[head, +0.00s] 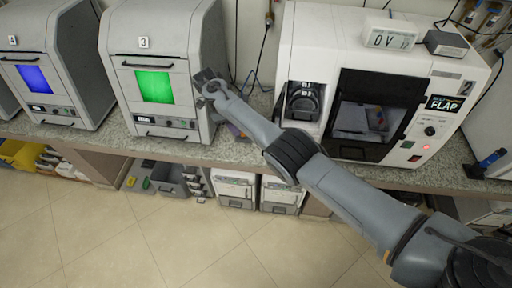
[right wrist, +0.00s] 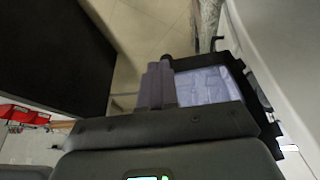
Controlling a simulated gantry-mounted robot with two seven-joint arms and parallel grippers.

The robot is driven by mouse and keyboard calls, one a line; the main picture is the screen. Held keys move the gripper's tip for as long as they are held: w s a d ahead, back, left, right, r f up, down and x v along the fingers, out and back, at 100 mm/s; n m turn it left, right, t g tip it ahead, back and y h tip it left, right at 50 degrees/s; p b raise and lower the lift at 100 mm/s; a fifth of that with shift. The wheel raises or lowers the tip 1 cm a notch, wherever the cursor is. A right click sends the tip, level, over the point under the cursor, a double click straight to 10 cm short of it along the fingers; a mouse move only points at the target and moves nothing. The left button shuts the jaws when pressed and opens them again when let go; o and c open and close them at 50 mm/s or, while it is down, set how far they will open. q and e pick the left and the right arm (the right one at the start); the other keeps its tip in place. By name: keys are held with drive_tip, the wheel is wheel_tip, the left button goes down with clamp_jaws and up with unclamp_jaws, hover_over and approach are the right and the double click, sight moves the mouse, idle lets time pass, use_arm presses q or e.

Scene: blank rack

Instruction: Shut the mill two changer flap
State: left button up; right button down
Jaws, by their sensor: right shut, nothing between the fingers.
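Mill two is the white machine marked 2 (head: 400,35) on the counter at the right in the head view. Its small panel display (head: 444,104) reads FLAP. On its left front is a dark changer opening (head: 302,102) with a rounded black part in it; I cannot make out how the flap stands. My right gripper (head: 208,82) is shut and empty, left of mill two and in front of machine 3's right edge. In the right wrist view its fingers (right wrist: 158,85) are together, before a pale window with a dark frame. My left gripper is not in view.
Machine 3 (head: 160,38), with a green screen, stands left of my gripper. A machine with a blue screen (head: 34,79) is farther left. A clock (head: 390,37) sits on mill two. A blue-handled tool (head: 488,160) lies at the counter's right. The floor in front is clear.

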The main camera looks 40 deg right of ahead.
drive_tip(key=s+d+f+p, duration=0.4)
drive_tip(key=s+f+p, duration=0.2)
drive_tip(key=f+p, duration=0.1)
drive_tip(key=shift+f, duration=0.3)
idle(0.3)
idle(0.4)
